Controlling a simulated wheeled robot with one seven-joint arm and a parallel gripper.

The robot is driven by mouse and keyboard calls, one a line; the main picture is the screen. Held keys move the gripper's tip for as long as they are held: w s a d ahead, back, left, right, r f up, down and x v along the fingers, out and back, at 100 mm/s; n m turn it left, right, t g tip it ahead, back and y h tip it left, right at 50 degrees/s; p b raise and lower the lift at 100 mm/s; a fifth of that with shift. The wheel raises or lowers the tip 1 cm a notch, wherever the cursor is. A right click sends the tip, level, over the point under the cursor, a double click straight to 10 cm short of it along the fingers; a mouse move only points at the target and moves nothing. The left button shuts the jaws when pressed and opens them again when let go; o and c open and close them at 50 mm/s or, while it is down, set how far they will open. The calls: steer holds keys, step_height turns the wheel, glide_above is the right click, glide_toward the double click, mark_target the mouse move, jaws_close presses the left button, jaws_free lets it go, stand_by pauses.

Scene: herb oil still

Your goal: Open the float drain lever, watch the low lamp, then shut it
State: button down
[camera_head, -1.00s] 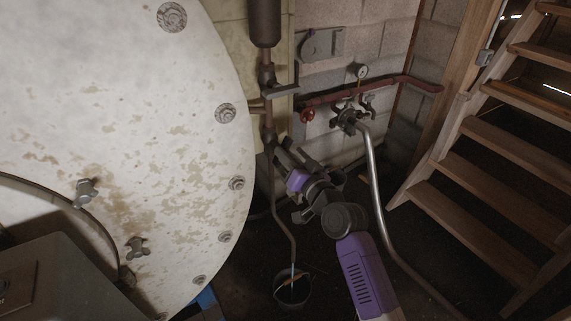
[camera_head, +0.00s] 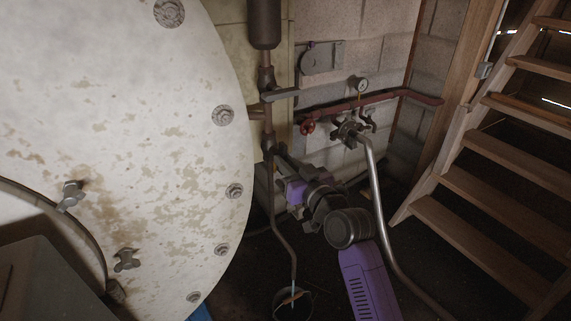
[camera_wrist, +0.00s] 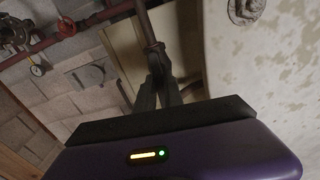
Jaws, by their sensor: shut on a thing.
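My gripper (camera_head: 279,157) is at the thin vertical pipe below the dark cylinder (camera_head: 264,24). In the wrist view its jaws (camera_wrist: 158,50) are shut on the drain lever, which is mostly hidden between them beside the pipe (camera_wrist: 147,25). The lever's exact angle cannot be told. Below, the drain tube (camera_head: 283,232) bends down to a dark bucket (camera_head: 308,304), and a thin pale stream shows at its end. A grey wall box (camera_head: 322,60) with a round plate is behind; I cannot make out a lit low lamp.
A large pale round tank end (camera_head: 120,130) with bolts fills the left. A grey horizontal handle (camera_head: 283,94) juts from the pipe above my gripper. A red pipe (camera_head: 340,108) with a gauge (camera_head: 361,85), a steel pipe (camera_head: 376,190) and wooden stairs (camera_head: 480,195) stand right.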

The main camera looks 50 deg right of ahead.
steer(key=shift+f, duration=0.1)
steer(key=c, duration=1.5)
jaws_free()
steer(key=shift+o, duration=0.2)
steer(key=v, duration=0.8)
steer(key=shift+b, duration=0.3)
steer(key=shift+w, duration=0.1)
